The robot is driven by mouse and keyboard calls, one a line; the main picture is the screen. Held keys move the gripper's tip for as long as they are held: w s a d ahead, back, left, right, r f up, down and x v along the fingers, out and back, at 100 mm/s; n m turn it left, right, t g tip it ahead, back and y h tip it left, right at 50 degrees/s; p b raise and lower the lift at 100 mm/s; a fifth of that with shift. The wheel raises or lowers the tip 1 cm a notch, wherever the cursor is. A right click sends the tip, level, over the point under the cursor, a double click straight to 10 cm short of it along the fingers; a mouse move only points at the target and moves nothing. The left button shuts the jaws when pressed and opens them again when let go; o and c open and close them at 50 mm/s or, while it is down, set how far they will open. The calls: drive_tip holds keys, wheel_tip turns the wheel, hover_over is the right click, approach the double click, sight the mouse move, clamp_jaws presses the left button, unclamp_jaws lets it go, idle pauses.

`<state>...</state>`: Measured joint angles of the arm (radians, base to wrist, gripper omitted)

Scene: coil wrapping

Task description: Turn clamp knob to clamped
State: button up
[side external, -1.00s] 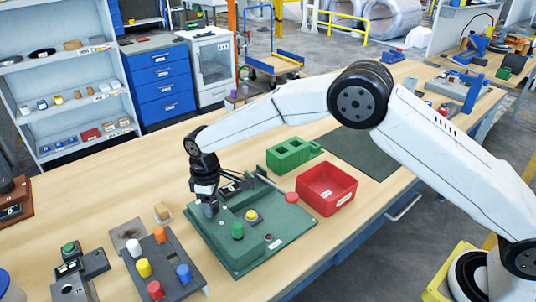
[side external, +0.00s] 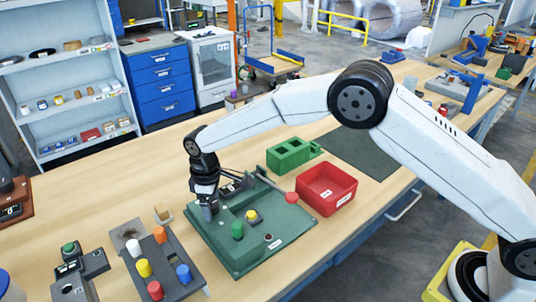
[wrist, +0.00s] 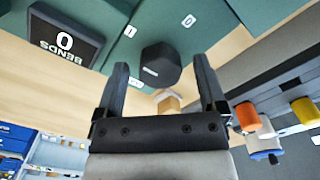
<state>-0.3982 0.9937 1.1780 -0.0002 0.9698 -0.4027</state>
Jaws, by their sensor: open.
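The dark clamp knob (wrist: 160,63) shows in the wrist view near the edge of the green fixture plate (wrist: 225,40). White labels "1" and "0" are on the plate beyond it. My gripper (wrist: 162,74) is open, with one finger on each side of the knob and visible gaps between. In the side view my gripper (side external: 209,212) points down at the left part of the green plate (side external: 262,252) and hides the knob. I cannot tell which label the knob points to.
A "0 BENDS" display (wrist: 66,38) sits beside the knob. The plate carries a green button (side external: 238,231), a yellow button (side external: 251,216) and a red-tipped lever (side external: 291,197). A peg block (side external: 165,262) stands in front, a red bin (side external: 327,187) to the right.

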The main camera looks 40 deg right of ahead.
sight(215, 202)
drive_tip(key=shift+r, duration=0.15)
drive_tip(key=shift+r, duration=3.8)
drive_tip(key=shift+s+d, duration=0.15)
drive_tip(key=shift+d, duration=0.3)
drive_tip(key=s+d+r+m+t, duration=0.15)
drive_tip(key=s+d+m, duration=0.5)
drive_tip(key=d, duration=0.65)
drive_tip(key=s+d+m, duration=0.1)
drive_tip(key=s+d, duration=0.2)
drive_tip(key=s, duration=0.3)
drive_tip(key=s+d+f, duration=0.1)
drive_tip(key=s+d, duration=0.1)
drive_tip(key=s, duration=0.4)
drive_tip(key=s+d+f+m+t, duration=0.1)
drive_tip(key=s+d, duration=0.2)
drive_tip(key=s, duration=0.3)
drive_tip(key=shift+s+d+m, duration=0.3)
drive_tip(key=shift+m, duration=0.05)
drive_tip(key=shift+f, duration=0.1)
